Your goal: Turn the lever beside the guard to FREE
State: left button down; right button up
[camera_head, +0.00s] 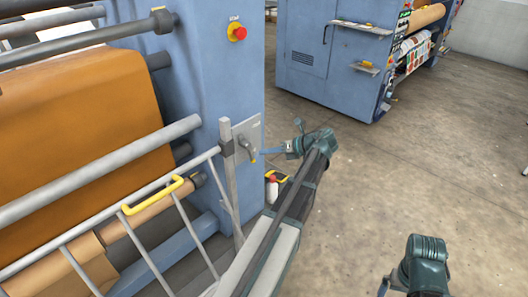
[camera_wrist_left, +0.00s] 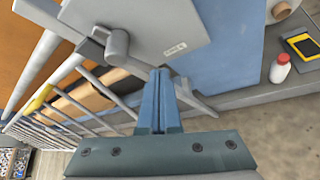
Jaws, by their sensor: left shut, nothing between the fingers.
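The grey lever (camera_head: 247,148) sits on a pale plate (camera_head: 240,132) beside the guard, its arm slanting down to the right to a yellowish end. The lever also shows in the left wrist view (camera_wrist_left: 117,45). A small label on the plate is too small to read. The guard (camera_head: 150,250) is a barred grey gate with a yellow handle. My left gripper (camera_head: 264,153) is shut and empty, its tips close to the lever's end; I cannot tell whether they touch. In the wrist view its blue fingers (camera_wrist_left: 160,74) lie together. My right gripper (camera_head: 383,286) is low at the right, its fingers barely visible.
The blue press housing (camera_head: 222,90) with a red stop button (camera_head: 240,32) stands behind the lever. A white bottle with a red cap (camera_wrist_left: 280,68) and a yellow-framed device (camera_wrist_left: 302,46) are on a ledge nearby. Open floor (camera_head: 400,170) lies to the right.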

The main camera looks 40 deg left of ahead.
pick_arm(q)
jog(key=w+d+r, duration=0.1)
jog(key=w+d, duration=0.1)
jog(key=d, duration=0.3)
jog(key=w+d+p, duration=0.1)
jog(key=w+d, duration=0.2)
jog(key=d, duration=0.2)
jog(key=shift+w+d+r, duration=0.15)
jog(key=shift+w+r, duration=0.15)
jog(key=shift+r, duration=0.05)
jog(key=s+d+f+n+t+h, duration=0.1)
jog(key=s+d+f+n+h, duration=0.25)
jog(key=s+d+n, duration=0.55)
jog(key=s+d+f+n+t+h, duration=0.1)
jog(key=s+d+f+n+h, duration=0.3)
jog(key=d, duration=0.9)
jog(key=s+d+f+n+t+h, duration=0.1)
jog(key=s+d+f+n+h, duration=0.3)
jog(key=s+d, duration=0.5)
notch_tip(320, 180, up, 15)
jog(key=w+d+n+p, duration=0.1)
jog(key=d+p, duration=0.2)
jog(key=p, duration=1.2)
jog(key=shift+f+y, duration=0.15)
jog(key=shift+y, duration=0.3)
